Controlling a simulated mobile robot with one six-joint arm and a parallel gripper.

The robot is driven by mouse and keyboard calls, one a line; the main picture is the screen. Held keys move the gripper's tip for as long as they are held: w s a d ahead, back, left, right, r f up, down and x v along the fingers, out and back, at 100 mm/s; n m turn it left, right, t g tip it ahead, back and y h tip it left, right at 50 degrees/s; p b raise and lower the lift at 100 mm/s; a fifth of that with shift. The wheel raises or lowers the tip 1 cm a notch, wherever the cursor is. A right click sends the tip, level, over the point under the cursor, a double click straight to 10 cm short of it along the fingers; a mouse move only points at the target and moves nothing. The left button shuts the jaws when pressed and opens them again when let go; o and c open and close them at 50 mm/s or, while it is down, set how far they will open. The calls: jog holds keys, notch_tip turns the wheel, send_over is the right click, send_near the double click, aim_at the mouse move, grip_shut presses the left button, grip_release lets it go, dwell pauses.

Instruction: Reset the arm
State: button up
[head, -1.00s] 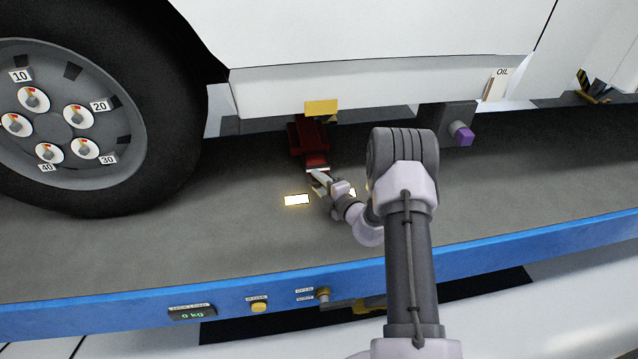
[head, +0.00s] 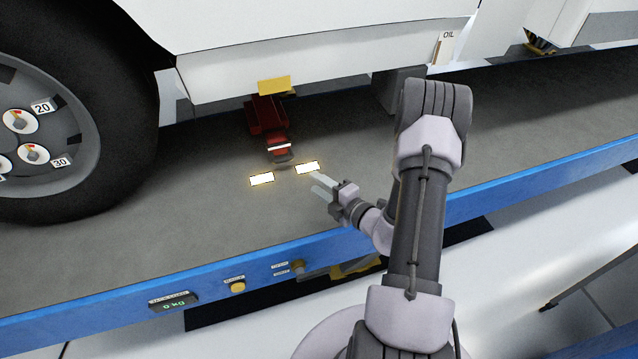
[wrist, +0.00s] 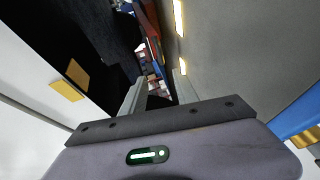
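My gripper (head: 322,187) is above the grey platform, to the right of and nearer than the red jack (head: 265,116). Its fingers are apart, with nothing between them, and it does not touch the jack. In the wrist view the two fingers of my gripper (wrist: 158,92) also stand apart. The jack lies on the platform below a yellow pad (head: 274,86) at the vehicle's lower edge. Its near end has a pale band and a dark tip.
Two lit yellow-white marks (head: 262,180) lie on the grey platform (head: 120,240) near my gripper. A large wheel (head: 35,135) stands at the left. The blue platform edge (head: 110,325) carries a 0 kg display (head: 174,304) and a yellow button (head: 238,287).

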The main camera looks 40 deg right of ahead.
dwell(0.3)
jog(key=w+a+r+n+g+y+b, duration=0.2)
jog(key=a+r+n+y, duration=0.4)
jog(key=a+r+n, duration=0.3)
jog(key=s+a+r+n+g+y+b, duration=0.2)
jog(key=s+a+n+g, duration=0.2)
jog(key=a+n, duration=0.4)
jog(key=s+a+r+n+g+y+b, duration=0.1)
jog(key=s+a+r+n+g+y, duration=0.2)
jog(key=a+n, duration=0.45)
jog(key=s+a+n+g+h+b, duration=0.35)
jog(key=s+n+h, duration=0.45)
jog(key=s+n, duration=0.85)
jog(key=d+n+h, duration=0.1)
jog(key=n, duration=0.1)
jog(key=d+r+n+t+h, duration=0.1)
jog(key=n, duration=0.2)
jog(key=d+r+n+t+h+b, duration=0.1)
jog(key=d+n, duration=0.1)
jog(key=n, duration=0.1)
jog(key=shift+t, duration=0.25)
